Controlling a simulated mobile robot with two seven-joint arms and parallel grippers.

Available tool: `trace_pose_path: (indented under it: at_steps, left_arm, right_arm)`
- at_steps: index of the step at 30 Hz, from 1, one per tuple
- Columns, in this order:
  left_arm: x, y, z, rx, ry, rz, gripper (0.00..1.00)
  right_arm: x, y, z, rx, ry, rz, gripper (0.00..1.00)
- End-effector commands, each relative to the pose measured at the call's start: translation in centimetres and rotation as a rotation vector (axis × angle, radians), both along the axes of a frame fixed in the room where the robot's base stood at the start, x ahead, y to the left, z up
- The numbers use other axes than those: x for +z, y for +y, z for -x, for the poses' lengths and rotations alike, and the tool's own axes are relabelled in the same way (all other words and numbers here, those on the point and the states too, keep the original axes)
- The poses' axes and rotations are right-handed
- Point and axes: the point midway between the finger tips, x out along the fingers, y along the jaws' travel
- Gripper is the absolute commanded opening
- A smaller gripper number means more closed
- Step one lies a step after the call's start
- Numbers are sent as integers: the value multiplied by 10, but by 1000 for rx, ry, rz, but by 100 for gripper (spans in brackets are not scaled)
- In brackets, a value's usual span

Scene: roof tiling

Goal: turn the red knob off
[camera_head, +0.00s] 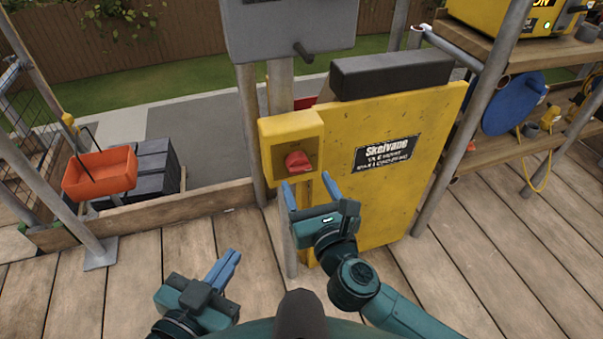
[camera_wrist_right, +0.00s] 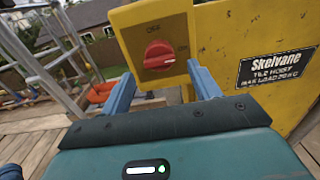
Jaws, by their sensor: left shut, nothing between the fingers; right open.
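The red knob (camera_head: 298,162) sits on the front of a yellow switch box (camera_head: 290,128) on the hoist's post. It also shows in the right wrist view (camera_wrist_right: 159,55), with a light mark on it and lettering above it that looks like "OFF". My right gripper (camera_head: 308,187) is open, its blue fingers pointing at the knob from just below and in front. In the wrist view the knob lies between and beyond the fingertips, apart from them. My left gripper (camera_head: 231,256) is shut and empty, low over the deck at the left.
A yellow hoist panel (camera_head: 400,190) labelled Skelvane stands right of the switch box. A grey box with a lever (camera_head: 290,28) is above. An orange tub (camera_head: 100,172) and dark tiles (camera_head: 155,165) are at left. Scaffold poles and shelves (camera_head: 500,150) stand at right.

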Motion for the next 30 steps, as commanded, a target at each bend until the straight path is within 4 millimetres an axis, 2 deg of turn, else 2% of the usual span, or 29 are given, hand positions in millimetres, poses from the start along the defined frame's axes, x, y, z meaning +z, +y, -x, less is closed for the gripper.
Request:
trace_pose_path:
  at_steps: [3, 7, 12, 19, 30]
  left_arm:
    - [-1, -1, -1, -4, -22, 3, 0]
    - [-1, -2, -1, -6, -44, 6, 0]
    - [0, -2, -1, -6, -55, 5, 0]
    - [1, -2, -1, -8, -59, 7, 0]
    - [0, -2, -1, -10, -58, 5, 0]
  right_arm:
    - [0, 7, -20, 0, -4, 2, 62]
    - [-1, 11, -34, 0, -3, 1, 62]
    - [0, 13, -41, 0, -1, 1, 62]
    - [0, 13, -41, 1, 0, 1, 62]
    - [0, 13, -41, 1, 0, 1, 32]
